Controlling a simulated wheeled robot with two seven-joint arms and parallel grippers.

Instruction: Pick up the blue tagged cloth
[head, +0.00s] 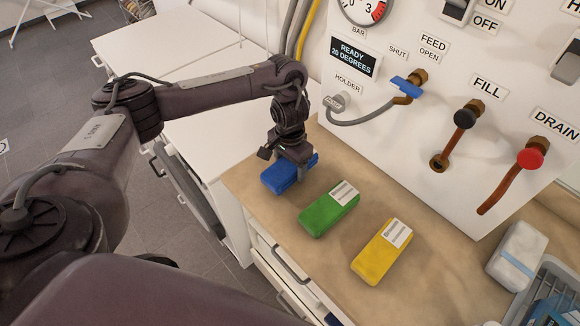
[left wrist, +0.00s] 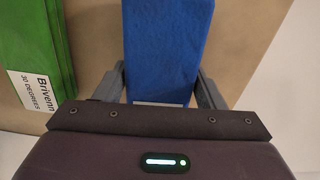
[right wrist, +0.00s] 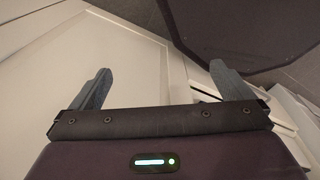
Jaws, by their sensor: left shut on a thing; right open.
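The blue cloth (head: 279,177) is a folded block at the far left end of the row on the tan counter. My left gripper (head: 296,172) is over it from above, with its fingers down at the cloth. In the left wrist view the blue cloth (left wrist: 163,50) lies between the two fingers of my left gripper (left wrist: 165,88), which are shut on its sides. Only a pale edge of its tag shows there. I cannot tell whether the cloth is clear of the counter. My right gripper (right wrist: 160,85) is open and empty in the right wrist view, facing white panels.
A green cloth (head: 327,212) with a white tag lies beside the blue one, then a yellow cloth (head: 378,258). A white and light blue pack (head: 516,255) stands at the right. The white panel (head: 440,130) with valves and a hose rises behind the counter (head: 440,270).

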